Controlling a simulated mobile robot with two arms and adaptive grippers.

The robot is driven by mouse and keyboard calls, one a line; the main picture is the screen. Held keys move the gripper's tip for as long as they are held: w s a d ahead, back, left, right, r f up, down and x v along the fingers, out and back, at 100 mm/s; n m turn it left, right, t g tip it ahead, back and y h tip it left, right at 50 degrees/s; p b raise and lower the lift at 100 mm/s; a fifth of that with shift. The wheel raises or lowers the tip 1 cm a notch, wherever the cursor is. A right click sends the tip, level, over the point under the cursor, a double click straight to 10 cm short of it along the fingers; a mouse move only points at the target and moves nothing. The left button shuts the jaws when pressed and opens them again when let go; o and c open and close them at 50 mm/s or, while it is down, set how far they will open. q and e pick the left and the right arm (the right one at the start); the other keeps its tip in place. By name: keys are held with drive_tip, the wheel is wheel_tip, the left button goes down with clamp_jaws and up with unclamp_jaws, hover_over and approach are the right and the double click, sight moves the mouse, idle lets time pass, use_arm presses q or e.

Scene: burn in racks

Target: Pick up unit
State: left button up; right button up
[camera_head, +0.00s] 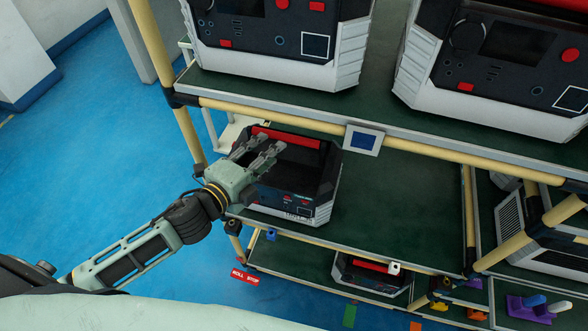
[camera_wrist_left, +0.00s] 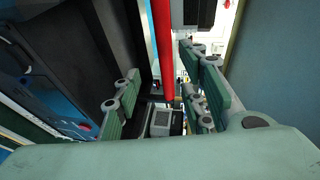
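A black and white unit (camera_head: 312,200) with a red handle bar (camera_head: 290,136) stands on the middle green shelf (camera_head: 400,205) of the rack. My left gripper (camera_head: 261,150) is over the left part of this unit, with its fingers pointing toward the red handle bar. In the left wrist view, the red bar (camera_wrist_left: 163,45) runs between the two spread fingers (camera_wrist_left: 166,88), with gaps on both sides. The left gripper is open and holds nothing. It covers part of the unit's left side in the head view. My right gripper is not in view.
Two larger-looking units (camera_head: 275,45) (camera_head: 500,65) stand on the upper shelf, whose edge carries a small display (camera_head: 364,140). Another unit (camera_head: 370,276) sits on the lower shelf. Yellow posts (camera_head: 153,45) frame the rack. The middle shelf is bare right of the unit.

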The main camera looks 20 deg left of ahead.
sight(281, 135)
use_arm(q)
drive_tip(key=shift+w+d, duration=0.15)
drive_tip(key=shift+w, duration=0.3)
drive_tip(key=shift+w+d, duration=0.1)
drive_tip(key=shift+w, duration=0.15)
drive_tip(key=shift+w+d+r+p, duration=0.1)
drive_tip(key=shift+w+p, duration=0.35)
drive_tip(key=shift+w, duration=0.4)
drive_tip(key=x, duration=0.4)
drive_tip(key=shift+w+p, duration=0.1)
drive_tip(key=shift+p, duration=0.3)
clamp_jaws()
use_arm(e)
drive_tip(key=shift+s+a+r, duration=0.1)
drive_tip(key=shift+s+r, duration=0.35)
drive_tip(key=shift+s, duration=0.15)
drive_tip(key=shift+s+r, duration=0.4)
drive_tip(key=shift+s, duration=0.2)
use_arm(q)
drive_tip(key=shift+w+r, duration=0.15)
drive_tip(key=shift+r, duration=0.3)
drive_tip(key=shift+w+f, duration=0.1)
